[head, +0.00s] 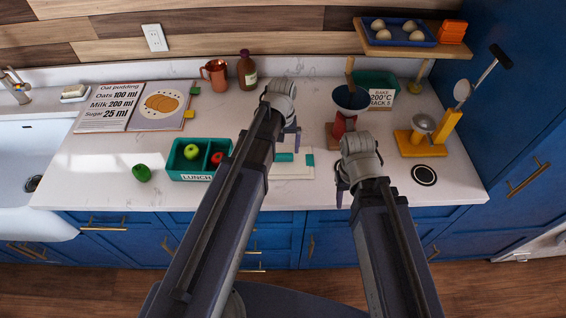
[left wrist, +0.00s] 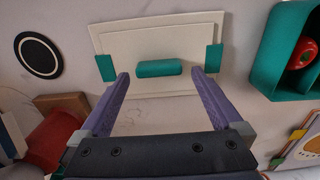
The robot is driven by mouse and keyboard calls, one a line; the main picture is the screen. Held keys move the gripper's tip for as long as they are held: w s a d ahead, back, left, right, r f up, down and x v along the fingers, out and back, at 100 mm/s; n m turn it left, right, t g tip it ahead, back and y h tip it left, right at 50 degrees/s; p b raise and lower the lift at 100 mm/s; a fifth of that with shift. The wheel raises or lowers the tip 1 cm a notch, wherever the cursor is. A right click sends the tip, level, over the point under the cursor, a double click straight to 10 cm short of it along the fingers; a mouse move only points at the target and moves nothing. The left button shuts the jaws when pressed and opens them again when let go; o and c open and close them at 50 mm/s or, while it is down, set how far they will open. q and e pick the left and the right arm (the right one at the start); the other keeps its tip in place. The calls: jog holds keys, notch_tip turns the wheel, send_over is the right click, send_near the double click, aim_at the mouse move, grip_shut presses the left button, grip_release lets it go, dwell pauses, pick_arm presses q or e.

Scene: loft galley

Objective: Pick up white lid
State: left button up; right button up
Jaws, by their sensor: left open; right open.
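The white lid (head: 292,171) lies flat on the counter, partly hidden by my left arm in the head view. The left wrist view shows the white lid (left wrist: 160,38) with a teal bar handle (left wrist: 158,68) and teal clips on two sides. My left gripper (head: 291,138) is over the counter behind the lid. Its purple fingertips (left wrist: 159,76) are apart, pointing toward the lid's handle with one on either side in that view; nothing is between them. My right gripper (head: 343,188) is open near the counter's front edge, right of the lid.
A teal lunch box (head: 178,176) with a green and a red apple stands left of the lid. An avocado (head: 142,173) lies further left. A red grinder-like stand with a dark bowl (head: 351,98) and a yellow stand (head: 420,144) are to the right. A black-ringed disc (head: 424,175) is at front right.

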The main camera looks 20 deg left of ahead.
aim_at(283, 154)
pick_arm(q)
jog(key=shift+w+f+b, duration=0.15)
jog(key=shift+f+b, duration=1.2)
jog(key=shift+w+f+b, duration=0.15)
jog(key=shift+f+b, duration=1.15)
jog(key=shift+r, duration=0.1)
jog(key=c, duration=1.1)
jog(key=shift+r, duration=0.15)
notch_tip(283, 154, up, 10)
jog(key=p, duration=1)
